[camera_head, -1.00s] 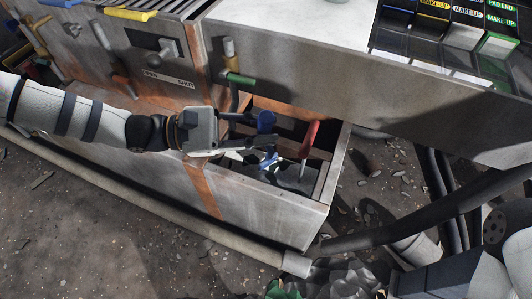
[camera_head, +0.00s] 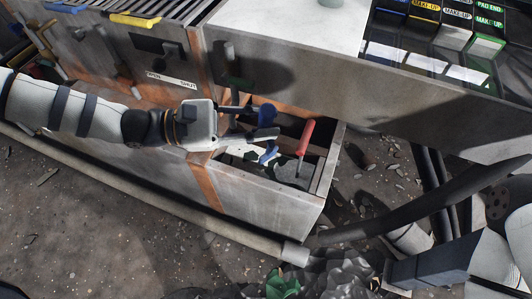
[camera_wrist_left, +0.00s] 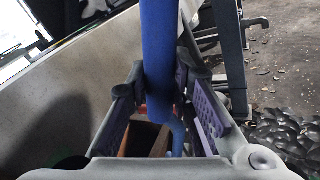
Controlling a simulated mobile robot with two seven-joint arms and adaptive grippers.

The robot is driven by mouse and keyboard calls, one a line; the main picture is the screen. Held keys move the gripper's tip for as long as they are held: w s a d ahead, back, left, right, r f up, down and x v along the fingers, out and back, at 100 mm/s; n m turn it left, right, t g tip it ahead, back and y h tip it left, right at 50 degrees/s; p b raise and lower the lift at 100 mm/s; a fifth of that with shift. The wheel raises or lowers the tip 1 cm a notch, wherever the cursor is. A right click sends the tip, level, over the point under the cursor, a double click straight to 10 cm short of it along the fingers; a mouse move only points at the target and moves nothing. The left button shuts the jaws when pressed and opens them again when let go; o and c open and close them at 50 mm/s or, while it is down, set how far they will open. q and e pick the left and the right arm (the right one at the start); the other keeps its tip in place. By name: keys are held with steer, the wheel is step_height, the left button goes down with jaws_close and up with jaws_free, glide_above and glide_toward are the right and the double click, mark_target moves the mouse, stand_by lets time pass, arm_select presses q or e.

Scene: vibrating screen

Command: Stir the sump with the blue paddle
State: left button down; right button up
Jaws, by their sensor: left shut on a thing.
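The blue paddle (camera_head: 267,115) stands in the open end of the grey sump box (camera_head: 322,195), with a lower blue part (camera_head: 269,154) showing below my gripper's fingers. My left gripper (camera_head: 257,124) reaches over the box from the left and is shut on the blue paddle's handle. In the left wrist view, the blue handle (camera_wrist_left: 160,55) runs between the two finger pads. The paddle's lower end inside the box is mostly hidden. My right gripper is not in view.
A red-handled tool (camera_head: 305,137) leans in the box just right of the blue paddle. A grey panel (camera_head: 390,105) overhangs behind. A pale pipe (camera_head: 200,230) runs along the box's front.

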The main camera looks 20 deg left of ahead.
arm_select(q)
step_height(320, 180, up, 5)
steer(key=p, duration=0.3)
steer(key=shift+r+p, duration=0.2)
steer(key=shift+p, duration=0.15)
steer(key=shift+f, duration=0.2)
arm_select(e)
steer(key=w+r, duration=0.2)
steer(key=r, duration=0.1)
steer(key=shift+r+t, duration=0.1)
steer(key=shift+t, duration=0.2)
arm_select(q)
steer(key=s+a+r+n+t+y+p, duration=0.1)
steer(key=s+a+r+p, duration=0.1)
steer(key=r, duration=0.4)
steer(key=s+a+r+n+t+p, duration=0.1)
steer(key=s+a+r+t+p, duration=0.1)
steer(key=s+a+r+p, duration=0.1)
step_height(320, 180, up, 3)
steer(key=s+p, duration=0.1)
steer(key=p, duration=0.1)
steer(key=shift+s+a+y+p, duration=0.15)
steer(key=shift+s+y+p, duration=0.15)
steer(key=shift+s+y, duration=0.1)
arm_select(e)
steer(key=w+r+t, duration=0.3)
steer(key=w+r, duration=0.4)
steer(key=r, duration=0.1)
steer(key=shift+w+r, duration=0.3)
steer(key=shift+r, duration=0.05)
